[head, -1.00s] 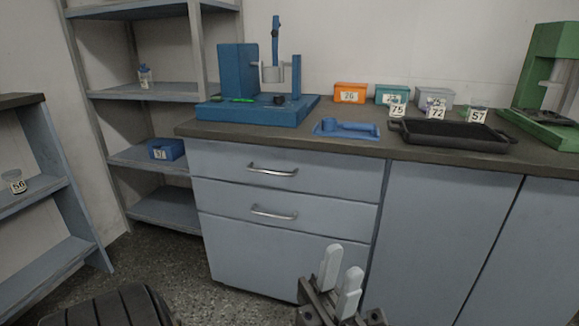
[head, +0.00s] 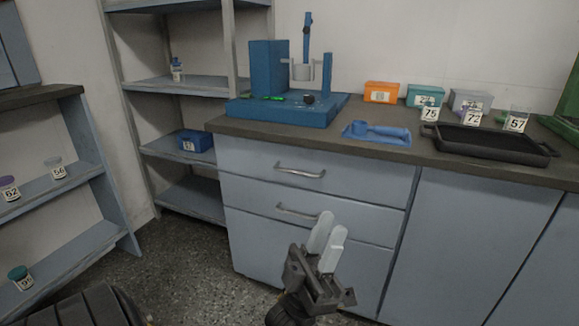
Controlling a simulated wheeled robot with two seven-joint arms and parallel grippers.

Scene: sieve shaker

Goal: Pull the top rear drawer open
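The top drawer (head: 350,184) of the grey-blue cabinet is flush with its front, shut. Its silver bar handle (head: 299,172) runs across the middle. A second drawer (head: 352,219) with a similar handle (head: 297,212) sits right below, also shut. My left gripper (head: 327,236) is at the lower middle, fingers pointing up toward the cabinet. Its two pale fingers are slightly apart and nothing shows between them. It is below the top handle and apart from it in the picture; its fingers overlap the second drawer's front. My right gripper is out of view.
The dark worktop (head: 400,160) above the drawers bears a blue press (head: 275,108), a blue tray (head: 377,133), a black tray (head: 488,145) and small labelled boxes. Shelves (head: 180,148) stand left of the cabinet. Speckled floor (head: 195,265) is free before it.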

